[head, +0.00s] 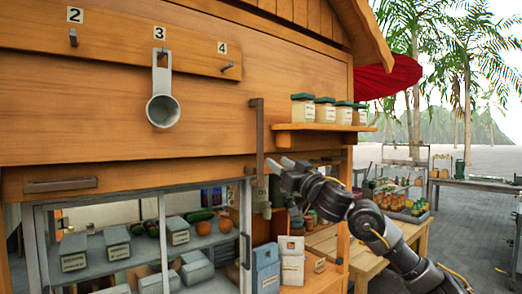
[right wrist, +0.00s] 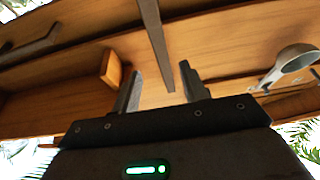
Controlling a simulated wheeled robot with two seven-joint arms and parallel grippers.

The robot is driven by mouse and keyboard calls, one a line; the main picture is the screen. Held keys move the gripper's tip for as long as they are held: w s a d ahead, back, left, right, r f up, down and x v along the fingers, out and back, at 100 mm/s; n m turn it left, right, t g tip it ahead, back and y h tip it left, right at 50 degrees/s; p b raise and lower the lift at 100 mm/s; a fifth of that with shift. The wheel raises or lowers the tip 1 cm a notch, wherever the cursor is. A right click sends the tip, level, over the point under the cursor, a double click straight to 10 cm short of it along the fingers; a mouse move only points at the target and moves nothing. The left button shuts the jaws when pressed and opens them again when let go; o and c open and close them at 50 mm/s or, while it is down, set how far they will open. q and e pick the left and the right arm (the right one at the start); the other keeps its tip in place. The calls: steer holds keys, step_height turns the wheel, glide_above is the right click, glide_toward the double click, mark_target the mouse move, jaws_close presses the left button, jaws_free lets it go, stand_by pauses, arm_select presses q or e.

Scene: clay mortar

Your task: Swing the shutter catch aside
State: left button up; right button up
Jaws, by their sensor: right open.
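The shutter catch (head: 258,140) is a dark, narrow metal bar hanging upright on the wooden front, left of the jar shelf. In the right wrist view the bar (right wrist: 155,45) comes down from the top, with its tip between my two fingers in the picture. My right gripper (head: 276,166) is open and empty, close to the right of the bar's lower part in the head view. In the right wrist view my fingers (right wrist: 159,88) stand apart on either side of the bar's tip; I cannot tell whether they touch it. My left gripper is not in view.
A wooden shelf (head: 318,127) with several green-lidded jars juts out above my right gripper. A metal scoop (head: 162,105) hangs from the middle peg. A glass-fronted window (head: 150,235) with boxes lies below. A horizontal handle (head: 60,185) is at left.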

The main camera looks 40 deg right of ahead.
mark_target(261, 148)
steer(key=p+x, duration=0.1)
steer(key=x, duration=0.2)
steer(key=p+x, duration=0.2)
steer(key=x, duration=0.1)
steer(key=r+p+x, duration=0.1)
steer(key=p+x, duration=0.1)
steer(key=x, duration=0.1)
steer(key=shift+s, duration=0.1)
steer(key=shift+w+r+p, duration=0.1)
steer(key=shift+w+p, duration=0.3)
steer(key=shift+w, duration=0.45)
jaws_close()
